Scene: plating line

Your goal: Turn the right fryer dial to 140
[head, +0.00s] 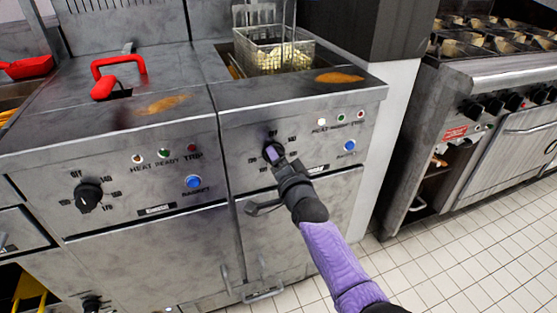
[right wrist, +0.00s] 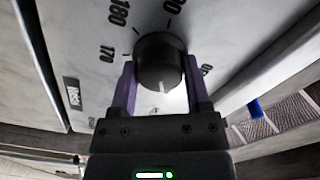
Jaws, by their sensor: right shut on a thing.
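The right fryer dial (head: 270,149) is a black round knob on the right fryer's steel front panel, ringed by printed numbers. My right gripper (head: 275,155) is at the dial and hides part of it. In the right wrist view, the dial (right wrist: 160,60) sits between the two purple fingers of my right gripper (right wrist: 160,88), which is shut on it. A pale pointer line shows on the dial's lower part there. The marks 170 and 180 show at its upper left; other numbers are cut or covered, so I cannot tell the exact setting. My left gripper is out of view.
The left fryer dial (head: 88,196) is on the panel to the left. Indicator lamps and a blue button (head: 348,146) sit right of the right dial. A door handle (head: 263,207) juts out below. A wire basket (head: 272,50) stands in the fryer top. Tiled floor is free at right.

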